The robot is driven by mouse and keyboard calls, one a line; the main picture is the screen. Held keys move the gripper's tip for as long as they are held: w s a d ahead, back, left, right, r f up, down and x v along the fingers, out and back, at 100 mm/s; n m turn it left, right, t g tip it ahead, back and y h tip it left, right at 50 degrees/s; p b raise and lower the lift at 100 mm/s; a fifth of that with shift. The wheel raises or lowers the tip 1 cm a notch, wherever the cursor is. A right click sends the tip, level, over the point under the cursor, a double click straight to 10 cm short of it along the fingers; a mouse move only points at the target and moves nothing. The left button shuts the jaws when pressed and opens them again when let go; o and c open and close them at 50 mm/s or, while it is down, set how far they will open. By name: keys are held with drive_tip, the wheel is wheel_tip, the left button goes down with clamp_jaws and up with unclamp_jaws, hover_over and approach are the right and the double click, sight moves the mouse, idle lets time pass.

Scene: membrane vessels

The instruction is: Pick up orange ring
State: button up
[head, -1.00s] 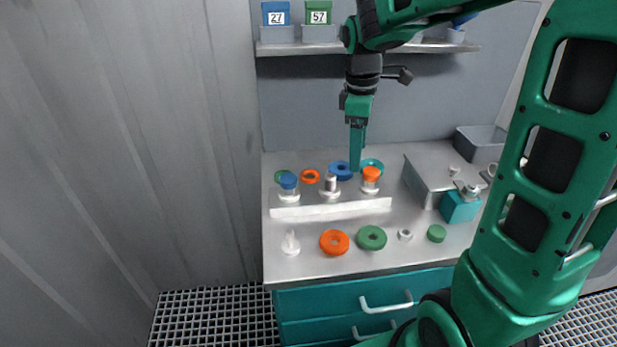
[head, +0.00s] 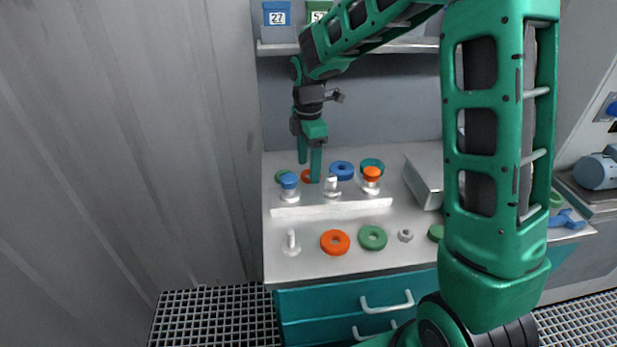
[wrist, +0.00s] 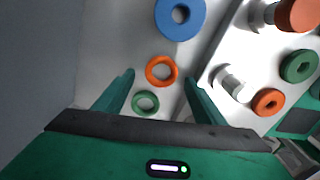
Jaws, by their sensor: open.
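The thin orange ring (wrist: 149,73) lies flat on the back part of the worktop, between a blue ring (wrist: 164,20) and a small green ring (wrist: 146,112). In the head view the orange ring (head: 305,177) is partly hidden behind a finger. My gripper (head: 309,168) points down above it, open and empty. In the wrist view the orange ring sits between the fingertips of my gripper (wrist: 160,77), farther down than the tips. A thicker orange ring-shaped piece (head: 327,246) lies at the front of the worktop.
A raised white stand (head: 330,209) in front of the rings carries a blue-capped vessel (head: 288,181), a bare post and an orange-capped vessel (head: 372,174). A thick green ring (head: 363,241) lies at the front. A shelf with bins (head: 276,18) is above.

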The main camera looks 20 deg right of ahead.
drive_tip(key=shift+f, duration=0.85)
drive_tip(key=c, duration=1.1)
wheel_tip(320, 180, up, 4)
drive_tip(key=shift+r, duration=0.25)
drive_tip(key=s+a+r, duration=0.4)
drive_tip(key=s+r, duration=0.2)
drive_tip(key=s, duration=0.5)
drive_tip(key=shift+r, duration=0.3)
